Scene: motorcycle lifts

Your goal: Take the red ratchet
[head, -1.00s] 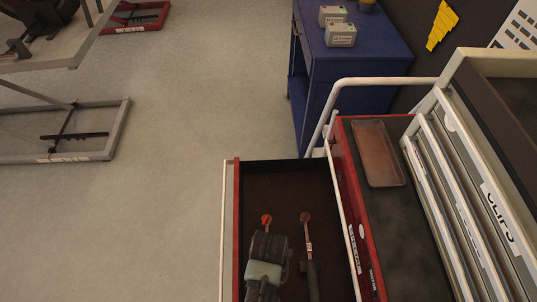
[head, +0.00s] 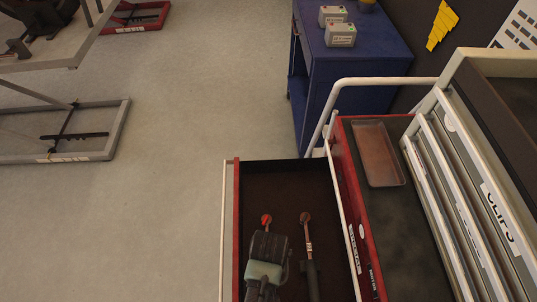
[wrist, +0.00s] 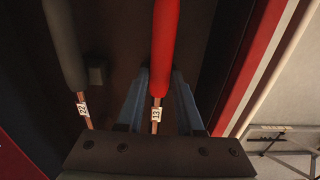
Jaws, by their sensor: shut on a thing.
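The red ratchet (head: 266,219) lies in the open drawer (head: 229,240). In the head view only its reddish round head shows beyond my gripper (head: 266,262), which covers the rest. In the wrist view its red handle (wrist: 163,45) and a tag reading 13 show between the two blue-grey fingers of my gripper (wrist: 160,78). The gripper is shut on the red ratchet, near the handle's end by the tag. I cannot tell whether the ratchet is clear of the drawer floor.
A dark-handled ratchet (head: 306,240) tagged 22 lies just right in the same drawer; it also shows in the wrist view (wrist: 66,45).

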